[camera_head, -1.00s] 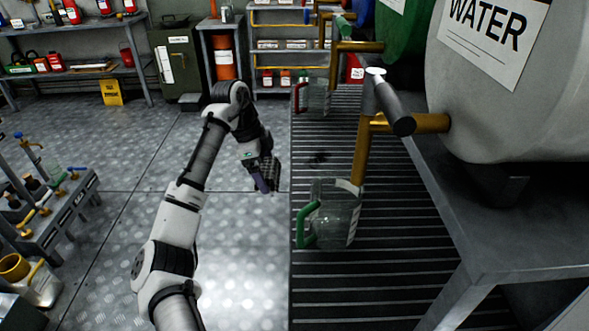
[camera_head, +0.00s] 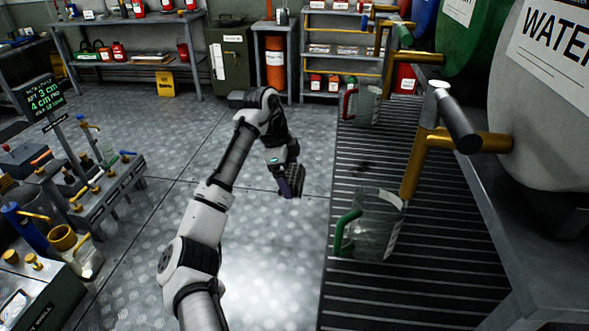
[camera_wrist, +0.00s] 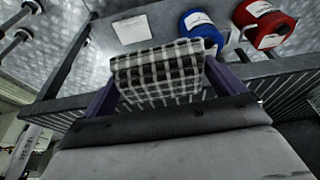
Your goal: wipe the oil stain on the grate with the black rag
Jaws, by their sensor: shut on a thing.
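My gripper (camera_head: 289,184) is in the air over the metal floor, just left of the grate (camera_head: 365,300). In the wrist view its purple fingers (camera_wrist: 163,82) are shut on the rag (camera_wrist: 155,62), which is black with a white check and folded. The rag also shows small and dark at the fingers in the head view (camera_head: 295,178). The oil stain (camera_head: 363,167) is a small dark blotch on the grate, to the right of my gripper and apart from it. It lies between the two jugs.
A clear jug with a green handle (camera_head: 372,225) stands on the grate near me, below a brass tap (camera_head: 425,155). A red-handled jug (camera_head: 365,105) stands farther back. The water tank (camera_head: 545,130) is at right. A tool bench (camera_head: 105,190) is at left. Floor between is clear.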

